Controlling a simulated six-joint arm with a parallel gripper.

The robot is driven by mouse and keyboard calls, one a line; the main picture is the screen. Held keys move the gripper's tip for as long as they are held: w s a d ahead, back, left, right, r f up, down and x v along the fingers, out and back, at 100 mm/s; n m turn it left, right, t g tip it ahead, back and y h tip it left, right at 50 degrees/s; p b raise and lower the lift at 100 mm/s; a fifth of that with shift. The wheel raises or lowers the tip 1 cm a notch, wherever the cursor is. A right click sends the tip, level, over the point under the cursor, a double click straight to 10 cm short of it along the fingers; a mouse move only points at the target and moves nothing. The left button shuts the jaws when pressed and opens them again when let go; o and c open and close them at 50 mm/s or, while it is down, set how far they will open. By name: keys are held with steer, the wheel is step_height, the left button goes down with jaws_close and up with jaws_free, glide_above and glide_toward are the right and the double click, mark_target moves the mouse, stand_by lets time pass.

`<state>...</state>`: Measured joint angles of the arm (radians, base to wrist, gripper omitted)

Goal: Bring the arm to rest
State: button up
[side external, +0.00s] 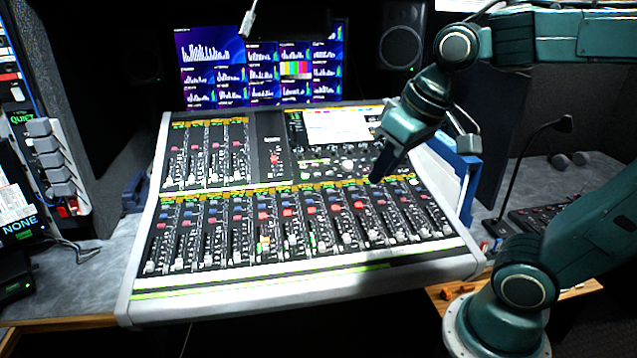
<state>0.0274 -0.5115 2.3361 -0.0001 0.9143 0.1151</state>
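My gripper (377,178) is at the end of my teal arm, over the right part of the mixing console (300,283). It points down toward the console's surface, near the row between the upper and lower fader banks. I cannot tell whether its tip touches the panel. The fingers show as one dark narrow shape, so I cannot tell whether they are open or shut. No held object shows.
A desk microphone (518,170) on a thin stem stands right of the console, beside a blue-and-white holder (450,160). Monitors (260,65) and a speaker (402,45) are behind. A rack of grey units (55,160) is at left. Open air lies above the console's left half.

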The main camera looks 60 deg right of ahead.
steer(key=shift+n+t, duration=0.5)
steer(key=shift+n, duration=0.3)
steer(key=shift+s+a+f, duration=0.1)
steer(key=shift+s+f, duration=0.15)
steer(key=shift+s, duration=0.7)
steer(key=shift+s+a+f, duration=0.1)
steer(key=shift+s+f, duration=0.15)
steer(key=shift+s, duration=0.65)
steer(key=shift+s+a+f, duration=0.1)
steer(key=shift+s+f, duration=0.15)
steer(key=shift+s, duration=0.7)
